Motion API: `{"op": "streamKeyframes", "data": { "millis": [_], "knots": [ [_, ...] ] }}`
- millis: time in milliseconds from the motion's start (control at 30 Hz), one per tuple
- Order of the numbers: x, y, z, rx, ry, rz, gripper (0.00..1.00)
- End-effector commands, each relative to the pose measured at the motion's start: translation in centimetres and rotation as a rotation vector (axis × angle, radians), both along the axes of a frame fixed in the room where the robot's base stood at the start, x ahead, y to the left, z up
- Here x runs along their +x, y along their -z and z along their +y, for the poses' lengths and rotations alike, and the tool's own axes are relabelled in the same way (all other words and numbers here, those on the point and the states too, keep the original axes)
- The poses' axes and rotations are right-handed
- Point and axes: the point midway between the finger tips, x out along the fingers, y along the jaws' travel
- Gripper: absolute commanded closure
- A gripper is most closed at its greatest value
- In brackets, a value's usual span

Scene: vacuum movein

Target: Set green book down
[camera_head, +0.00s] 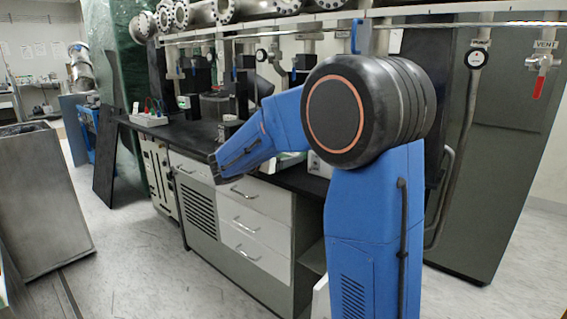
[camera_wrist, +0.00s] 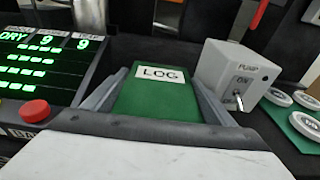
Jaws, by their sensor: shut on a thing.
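The green book (camera_wrist: 150,103) has a white label reading LOG and lies between the two grey fingers of my gripper (camera_wrist: 156,80) in the wrist view. My gripper is shut on it, with one finger along each side. The book's near end is hidden by my gripper's body. The book is over or on a dark surface; I cannot tell whether it touches it. In the head view my arm reaches left over the black bench top (camera_head: 190,133), and I cannot make out the book there.
In the wrist view a display box with green digits (camera_wrist: 40,62) and a red button (camera_wrist: 34,111) stand left of the book. A grey PUMP switch box (camera_wrist: 236,74) stands close on the right. White discs (camera_wrist: 304,124) lie farther right. White drawers (camera_head: 250,220) front the bench.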

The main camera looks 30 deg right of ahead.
Motion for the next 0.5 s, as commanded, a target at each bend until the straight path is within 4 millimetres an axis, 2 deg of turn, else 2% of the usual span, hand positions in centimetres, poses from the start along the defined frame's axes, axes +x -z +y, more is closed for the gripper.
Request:
{"op": "streamKeyframes", "data": {
  "millis": [167,500],
  "knots": [
    [0.0,2.0,0.0,-0.001,0.0,0.002,0.5],
    [0.0,2.3,0.0,0.0,0.0,0.0,0.5]
  ]
}}
